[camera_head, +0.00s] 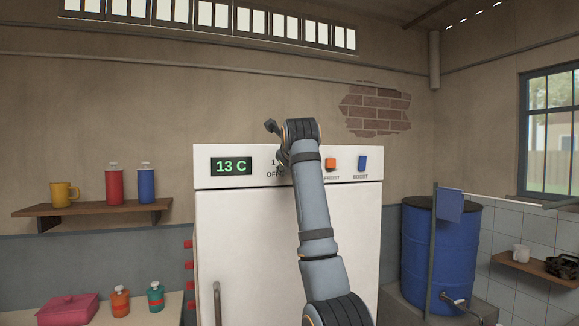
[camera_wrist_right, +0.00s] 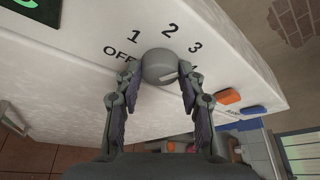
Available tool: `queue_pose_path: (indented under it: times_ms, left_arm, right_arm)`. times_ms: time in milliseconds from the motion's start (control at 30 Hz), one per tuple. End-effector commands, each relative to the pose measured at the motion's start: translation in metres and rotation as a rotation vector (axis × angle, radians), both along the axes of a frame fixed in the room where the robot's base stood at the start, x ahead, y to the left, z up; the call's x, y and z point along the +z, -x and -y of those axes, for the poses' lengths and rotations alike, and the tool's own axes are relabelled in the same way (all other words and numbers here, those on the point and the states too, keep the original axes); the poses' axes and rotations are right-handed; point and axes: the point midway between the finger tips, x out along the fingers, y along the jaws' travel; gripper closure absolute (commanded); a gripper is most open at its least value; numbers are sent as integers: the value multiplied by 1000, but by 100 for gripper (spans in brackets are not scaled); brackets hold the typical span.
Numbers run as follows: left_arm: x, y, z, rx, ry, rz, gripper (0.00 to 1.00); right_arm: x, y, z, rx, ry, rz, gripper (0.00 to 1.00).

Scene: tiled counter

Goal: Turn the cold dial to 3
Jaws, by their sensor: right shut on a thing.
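The cold dial (camera_wrist_right: 158,64) is a round grey knob on the white front panel of the fridge (camera_head: 230,240). In the right wrist view, labels OFF, 1, 2 and 3 curve around it, with another mark partly hidden by the right finger. A pale pointer line shows on the knob's lower right, near that partly hidden mark. My right gripper (camera_wrist_right: 158,72) is shut on the dial, one finger on each side. In the head view, my right arm hides the dial and much of its scale. My left gripper is not in view.
A green display (camera_head: 231,166) reads 13 C. An orange button (camera_head: 330,164) and a blue button (camera_head: 362,163) sit right of the dial. A shelf (camera_head: 95,207) with a mug and bottles is at left. A blue barrel (camera_head: 440,255) stands at right.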

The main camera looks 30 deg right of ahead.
Motion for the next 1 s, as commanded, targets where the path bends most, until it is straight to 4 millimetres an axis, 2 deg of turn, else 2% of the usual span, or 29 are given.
queue_pose_path:
  times_ms: [33,67,233,500,633,1000]
  left_arm:
    - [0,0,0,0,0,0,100]
    - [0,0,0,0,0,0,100]
    - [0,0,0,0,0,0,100]
    - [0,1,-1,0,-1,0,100]
    - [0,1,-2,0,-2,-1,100]
    - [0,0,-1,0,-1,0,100]
  right_arm:
    - [-1,0,0,0,1,-1,92]
    - [-1,0,0,0,1,-1,59]
    - [-1,0,0,0,1,-1,38]
    - [0,0,0,0,1,0,38]
    - [4,9,-5,1,2,2,38]
    - [30,80,-42,1,1,3,38]
